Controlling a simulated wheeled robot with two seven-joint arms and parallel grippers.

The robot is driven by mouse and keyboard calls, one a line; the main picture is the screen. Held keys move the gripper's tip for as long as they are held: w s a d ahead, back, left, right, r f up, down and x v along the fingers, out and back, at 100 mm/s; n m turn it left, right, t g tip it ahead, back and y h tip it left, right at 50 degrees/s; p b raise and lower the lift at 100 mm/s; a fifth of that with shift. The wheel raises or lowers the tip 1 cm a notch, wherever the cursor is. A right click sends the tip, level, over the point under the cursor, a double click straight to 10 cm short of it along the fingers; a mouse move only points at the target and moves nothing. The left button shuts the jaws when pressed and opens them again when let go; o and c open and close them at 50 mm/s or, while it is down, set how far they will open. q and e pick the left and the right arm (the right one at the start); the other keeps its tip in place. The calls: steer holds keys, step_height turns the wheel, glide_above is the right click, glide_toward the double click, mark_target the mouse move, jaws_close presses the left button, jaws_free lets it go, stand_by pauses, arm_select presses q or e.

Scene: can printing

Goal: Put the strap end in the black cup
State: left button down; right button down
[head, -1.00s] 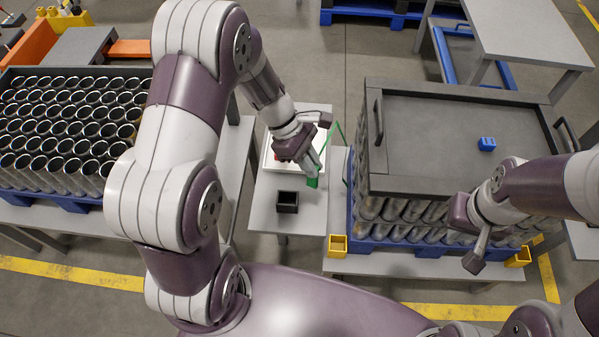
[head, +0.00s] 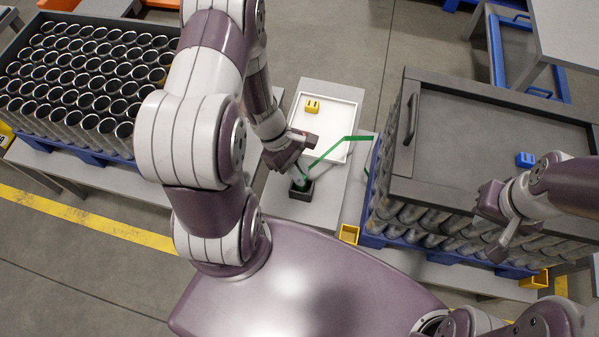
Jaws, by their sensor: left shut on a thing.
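The green strap (head: 327,153) runs from the right-hand stack down to my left gripper (head: 300,178). My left gripper is shut on the strap end, which is at the mouth of the black cup (head: 301,194). The fingers partly hide the opening, so I cannot tell how deep the end sits. The cup stands upright on the narrow grey table. My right gripper (head: 500,232) hangs in front of the can stack on the right. Its fingers look close together, but I cannot tell whether they are shut.
A white tray (head: 352,97) with a yellow block (head: 312,106) lies behind the cup. A stack of cans under a grey lid (head: 470,130) stands right, with a blue block (head: 524,159) on it. Open cans (head: 80,75) fill the left. Yellow corner pieces (head: 349,234) edge the pallet.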

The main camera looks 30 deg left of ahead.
arm_select(q)
steer(key=shift+w+f, duration=0.1)
steer(key=shift+f, duration=0.4)
steer(key=shift+f, duration=0.2)
steer(key=c, duration=1.2)
jaws_free()
steer(key=shift+r, duration=0.1)
steer(key=shift+o, duration=0.2)
